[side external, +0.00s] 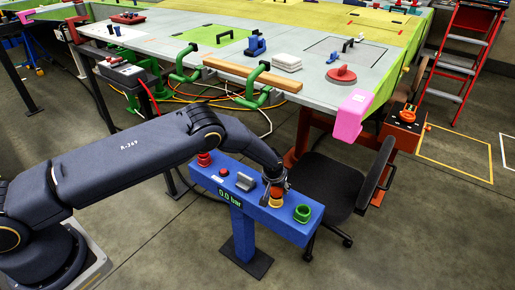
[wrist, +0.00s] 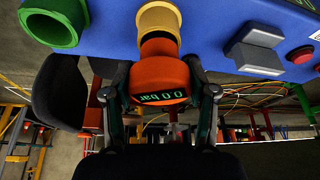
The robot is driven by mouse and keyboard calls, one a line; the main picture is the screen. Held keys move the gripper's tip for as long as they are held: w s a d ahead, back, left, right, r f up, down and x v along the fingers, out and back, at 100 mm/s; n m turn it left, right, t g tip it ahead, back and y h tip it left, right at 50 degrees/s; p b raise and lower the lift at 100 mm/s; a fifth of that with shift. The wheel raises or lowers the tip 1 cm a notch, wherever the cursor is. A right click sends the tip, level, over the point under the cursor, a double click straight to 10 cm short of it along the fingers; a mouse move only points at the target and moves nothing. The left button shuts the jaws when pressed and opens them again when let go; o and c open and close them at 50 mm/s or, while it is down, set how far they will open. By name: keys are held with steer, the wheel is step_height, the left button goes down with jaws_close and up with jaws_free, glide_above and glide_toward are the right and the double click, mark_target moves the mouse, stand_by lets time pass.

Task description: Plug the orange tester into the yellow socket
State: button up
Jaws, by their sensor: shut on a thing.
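The orange tester (wrist: 160,76) is a short round body with a green "0.0 bar" display and a narrower neck. My gripper (wrist: 158,88) is shut on it, one finger on each side. In the side external view the tester (side external: 278,192) is just above the yellow socket (side external: 275,203), partly hidden by my gripper (side external: 277,186). In the wrist view its neck lines up with the yellow socket (wrist: 158,17) and meets its rim. I cannot tell how far the neck is inside.
The blue console (side external: 250,197) carries a green socket (side external: 302,213) beside the yellow one, a grey block (side external: 245,181), a red button (side external: 224,172) and a red socket (side external: 204,158). Its front display reads 0.0 bar. A black chair (side external: 325,185) stands close behind it.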

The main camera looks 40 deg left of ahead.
steer(key=o, duration=1.2)
steer(key=shift+f, duration=0.1)
steer(key=s+a+r+h, duration=0.1)
steer(key=s+r, duration=0.4)
steer(key=r, duration=0.8)
steer(key=s+r, duration=0.4)
steer(key=r, duration=0.9)
steer(key=s+a+r+h, duration=0.1)
steer(key=s+a+r, duration=0.4)
steer(key=s+r, duration=0.55)
steer(key=s+a+r+m, duration=0.1)
steer(key=s+a+r, duration=0.1)
steer(key=s, duration=0.7)
steer(key=s+a+r+m+t, duration=0.1)
steer(key=s+a+r+m, duration=0.1)
steer(key=s, duration=0.8)
steer(key=shift+a+r+y, duration=0.4)
steer(key=shift+a+r, duration=0.45)
steer(key=shift+a, duration=0.15)
